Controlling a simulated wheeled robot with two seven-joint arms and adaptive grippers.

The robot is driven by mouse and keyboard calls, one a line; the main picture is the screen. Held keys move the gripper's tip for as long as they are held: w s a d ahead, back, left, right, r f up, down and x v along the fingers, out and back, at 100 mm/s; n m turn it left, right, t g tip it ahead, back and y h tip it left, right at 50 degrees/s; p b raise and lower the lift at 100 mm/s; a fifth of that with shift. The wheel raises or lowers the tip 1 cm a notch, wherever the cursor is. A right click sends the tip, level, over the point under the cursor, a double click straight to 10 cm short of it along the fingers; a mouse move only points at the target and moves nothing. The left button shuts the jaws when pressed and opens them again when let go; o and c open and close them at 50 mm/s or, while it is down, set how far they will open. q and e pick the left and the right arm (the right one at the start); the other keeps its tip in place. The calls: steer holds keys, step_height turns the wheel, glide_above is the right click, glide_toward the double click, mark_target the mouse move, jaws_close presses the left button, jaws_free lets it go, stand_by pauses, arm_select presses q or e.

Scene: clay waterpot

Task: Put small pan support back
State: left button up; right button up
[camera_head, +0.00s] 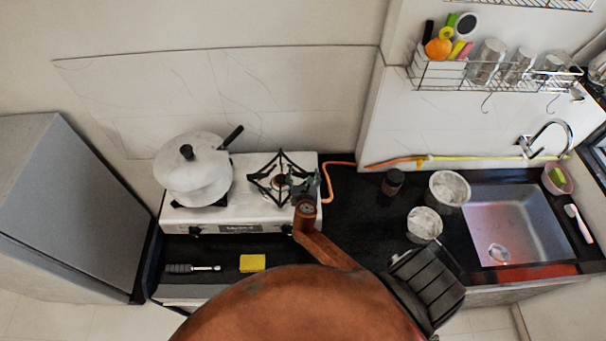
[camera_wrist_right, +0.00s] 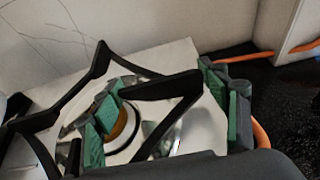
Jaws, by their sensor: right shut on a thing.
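The small pan support (camera_head: 268,180) is a black, star-shaped metal frame at the right burner of the white stove (camera_head: 240,216). In the right wrist view the pan support (camera_wrist_right: 85,82) spans the view over the burner, with one bar running between the green finger pads. My right gripper (camera_head: 309,190) is at the right side of the support and shut on it; it also shows in the wrist view (camera_wrist_right: 168,108). I cannot tell whether the support rests on the stove or is just above it. My left gripper is not in view.
A white pot (camera_head: 195,172) with a dark handle stands on the left burner. A yellow sponge (camera_head: 253,263) and a brush (camera_head: 192,268) lie in front. An orange hose (camera_head: 328,180) runs right of the stove. Two metal cups (camera_head: 449,188) (camera_head: 424,224) stand beside the sink (camera_head: 515,225).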

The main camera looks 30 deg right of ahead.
steer(key=shift+f, duration=0.3)
steer(key=o, duration=2.1)
steer(key=shift+f, duration=0.1)
steer(key=shift+c, duration=0.2)
steer(key=shift+r, duration=0.3)
steer(key=v, duration=1.2)
steer(key=shift+r, duration=0.35)
